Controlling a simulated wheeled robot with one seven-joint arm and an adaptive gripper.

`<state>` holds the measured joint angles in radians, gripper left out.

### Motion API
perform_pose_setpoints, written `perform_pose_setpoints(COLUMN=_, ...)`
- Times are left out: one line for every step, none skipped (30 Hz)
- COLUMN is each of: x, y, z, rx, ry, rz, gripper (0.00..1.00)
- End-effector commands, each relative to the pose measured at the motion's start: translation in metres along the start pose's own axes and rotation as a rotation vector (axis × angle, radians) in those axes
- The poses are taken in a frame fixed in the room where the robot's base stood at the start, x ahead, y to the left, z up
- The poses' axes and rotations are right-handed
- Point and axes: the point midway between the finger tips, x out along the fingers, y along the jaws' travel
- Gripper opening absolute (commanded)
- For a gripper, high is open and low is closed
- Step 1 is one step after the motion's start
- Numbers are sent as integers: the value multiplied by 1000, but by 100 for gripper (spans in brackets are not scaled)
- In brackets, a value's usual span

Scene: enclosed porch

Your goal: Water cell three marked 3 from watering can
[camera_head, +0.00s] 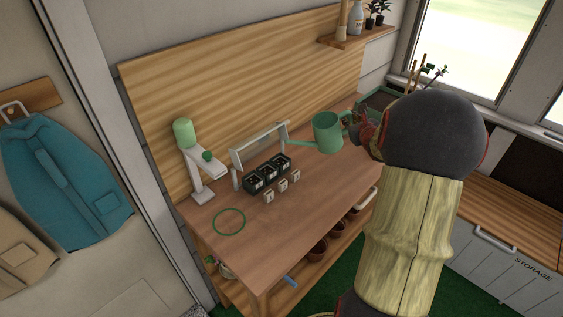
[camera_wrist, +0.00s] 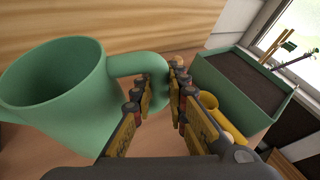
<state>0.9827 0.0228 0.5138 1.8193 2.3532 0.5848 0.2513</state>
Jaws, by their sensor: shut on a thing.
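A green watering can (camera_head: 327,132) is held up over the bench, its spout pointing left toward the black seed tray. My gripper (camera_head: 362,130) is shut on the can's handle. In the wrist view the can (camera_wrist: 70,90) is at the left, and my gripper (camera_wrist: 165,92) closes around its handle (camera_wrist: 140,64). The can looks about upright; its inside looks dark and I cannot see water. The black tray (camera_head: 266,173) has several cells, with small white number markers (camera_head: 283,186) in front. The numbers are too small to read.
A white frame (camera_head: 258,142) stands behind the tray. A lamp-like stand with a green top (camera_head: 184,133) is at the left, and a green ring (camera_head: 229,221) lies on the bench (camera_head: 290,222). A green planter box (camera_wrist: 245,85) is right of my gripper.

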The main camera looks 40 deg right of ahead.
Motion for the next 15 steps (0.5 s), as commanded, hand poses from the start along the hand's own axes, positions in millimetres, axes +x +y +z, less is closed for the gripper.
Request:
perform_pose_setpoints(x=0, y=0, z=2, rx=-6, ry=-4, rz=-3, gripper=0)
perform_pose_setpoints(x=-1, y=0, z=3, rx=-10, ry=-4, rz=-5, gripper=0)
perform_pose_setpoints(x=-1, y=-1, z=2, rx=-8, ry=-2, rz=-4, gripper=0)
perform_pose_setpoints(x=-1, y=-1, z=2, rx=-8, ry=-2, rz=-4, gripper=0)
perform_pose_setpoints(x=-1, y=-1, z=2, rx=-8, ry=-2, rz=-4, gripper=0)
perform_pose_setpoints(x=-1, y=-1, z=2, rx=-8, ry=-2, rz=-4, gripper=0)
perform_pose_setpoints(x=-1, y=0, z=2, rx=-8, ry=-2, rz=-4, gripper=0)
perform_pose_setpoints(x=0, y=0, z=1, rx=-8, ry=-2, rz=-4, gripper=0)
perform_pose_setpoints(x=0, y=0, z=0, rx=-8, ry=-2, rz=-4, gripper=0)
perform_pose_setpoints(x=0, y=0, z=-1, rx=-8, ry=-2, rz=-4, gripper=0)
perform_pose_setpoints(x=1, y=1, z=-2, rx=-8, ry=-2, rz=-4, gripper=0)
perform_pose_setpoints(x=1, y=1, z=-4, rx=-7, ry=-2, rz=-4, gripper=0)
perform_pose_setpoints(x=1, y=2, z=-5, rx=-7, ry=-2, rz=-4, gripper=0)
perform_pose_setpoints(x=2, y=2, z=-7, rx=-7, ry=-2, rz=-4, gripper=0)
perform_pose_setpoints(x=2, y=3, z=-8, rx=-7, ry=-2, rz=-4, gripper=0)
